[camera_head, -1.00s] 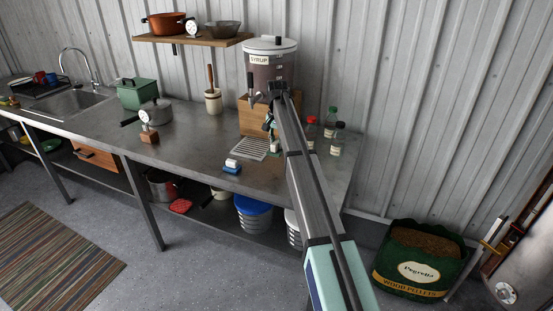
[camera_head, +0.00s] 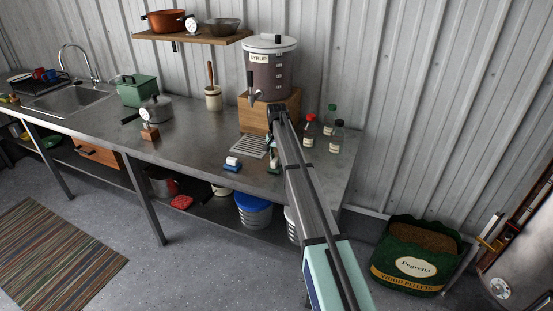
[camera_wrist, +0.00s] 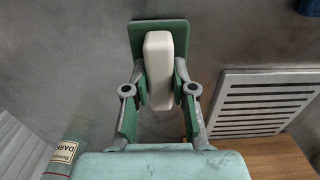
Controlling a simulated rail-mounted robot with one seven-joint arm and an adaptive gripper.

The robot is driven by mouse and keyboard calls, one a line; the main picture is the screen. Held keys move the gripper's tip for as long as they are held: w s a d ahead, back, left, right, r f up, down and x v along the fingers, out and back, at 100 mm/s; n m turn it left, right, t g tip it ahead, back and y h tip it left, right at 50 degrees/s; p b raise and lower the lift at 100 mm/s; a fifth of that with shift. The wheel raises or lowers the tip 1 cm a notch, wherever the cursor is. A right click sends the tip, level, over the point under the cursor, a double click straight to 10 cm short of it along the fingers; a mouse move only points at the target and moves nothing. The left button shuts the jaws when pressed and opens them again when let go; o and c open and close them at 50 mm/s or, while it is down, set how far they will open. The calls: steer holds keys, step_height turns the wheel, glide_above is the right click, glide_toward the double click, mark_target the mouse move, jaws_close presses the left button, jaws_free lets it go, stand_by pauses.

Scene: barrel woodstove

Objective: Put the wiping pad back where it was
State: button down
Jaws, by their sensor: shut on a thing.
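The wiping pad has a flat green base and a white handle block; it shows in the wrist view (camera_wrist: 158,50). My gripper (camera_wrist: 160,90) is shut on the white handle, one finger on each side. In the head view my gripper (camera_head: 274,155) is over the right part of the counter, in front of the syrup dispenser. The pad shows small beneath it (camera_head: 273,168), partly hidden by my arm. It is at or close above the counter top; I cannot tell whether it touches.
A slatted drip grate (camera_head: 249,147) lies left of the gripper, with a blue-and-white pad (camera_head: 232,164) in front of it. The syrup dispenser (camera_head: 270,70) stands behind on a wooden block (camera_head: 260,112). Several bottles (camera_head: 309,134) stand to the right.

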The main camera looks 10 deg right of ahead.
mark_target(276, 158)
steer(key=shift+f, duration=0.2)
steer(key=c, duration=1)
jaws_free()
steer(key=shift+o, duration=0.2)
steer(key=shift+r, duration=0.15)
step_height(276, 158, up, 12)
steer(key=b, duration=0.3)
steer(key=shift+r, duration=0.1)
